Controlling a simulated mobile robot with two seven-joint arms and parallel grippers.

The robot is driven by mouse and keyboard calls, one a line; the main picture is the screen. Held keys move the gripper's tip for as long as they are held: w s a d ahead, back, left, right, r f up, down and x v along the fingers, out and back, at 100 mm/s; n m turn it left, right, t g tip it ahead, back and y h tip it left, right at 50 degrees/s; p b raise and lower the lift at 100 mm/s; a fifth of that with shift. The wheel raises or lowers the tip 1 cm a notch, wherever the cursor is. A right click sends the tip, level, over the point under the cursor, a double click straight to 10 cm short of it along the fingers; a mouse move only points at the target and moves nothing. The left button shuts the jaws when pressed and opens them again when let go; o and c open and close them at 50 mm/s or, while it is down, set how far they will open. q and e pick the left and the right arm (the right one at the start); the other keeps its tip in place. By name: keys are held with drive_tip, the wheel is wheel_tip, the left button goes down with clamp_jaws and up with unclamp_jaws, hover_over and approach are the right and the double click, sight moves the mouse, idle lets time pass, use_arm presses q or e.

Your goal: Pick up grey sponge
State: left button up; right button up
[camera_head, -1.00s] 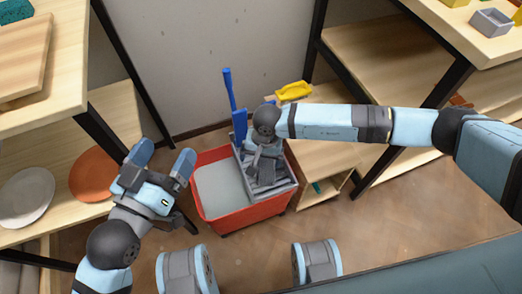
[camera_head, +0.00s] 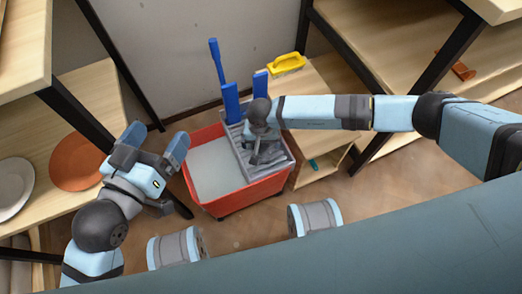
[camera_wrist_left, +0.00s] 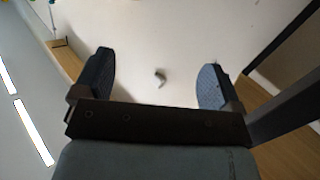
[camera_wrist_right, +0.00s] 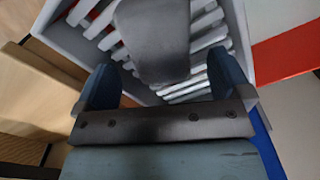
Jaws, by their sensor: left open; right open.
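A dark grey block with rounded corners, which looks like the grey sponge (camera_wrist_right: 155,40), lies over the slats of a light grey wringer (camera_wrist_right: 212,25) in the right wrist view. My right gripper (camera_wrist_right: 165,82) is open, with one finger on each side of the block's near end; I cannot tell whether they touch it. In the head view my right gripper (camera_head: 265,150) points down into the wringer (camera_head: 282,163) and hides much of it. My left gripper (camera_head: 156,142) is open and empty left of the red bucket (camera_head: 238,201).
The bucket holds pale grey liquid (camera_head: 213,170). Blue upright handles (camera_head: 216,62) stand behind it. A yellow brush (camera_head: 287,64) lies on a low wooden shelf to the right. A terracotta plate (camera_head: 77,160) and pale plates (camera_head: 13,185) lie on the left shelf. Dark posts flank the bucket.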

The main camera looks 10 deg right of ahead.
sight(261, 146)
wheel_tip(261, 146, down, 3)
drive_tip(key=shift+f+b, duration=0.1)
drive_tip(key=shift+b, duration=0.45)
drive_tip(key=shift+f, duration=0.1)
drive_tip(key=c, duration=1)
use_arm(q)
drive_tip(key=shift+w+a+r+m+t, duration=0.1)
drive_tip(key=shift+w+a+m+t, duration=0.15)
drive_tip(key=shift+w+m+t, duration=0.25)
use_arm(e)
drive_tip(key=shift+c, duration=0.3)
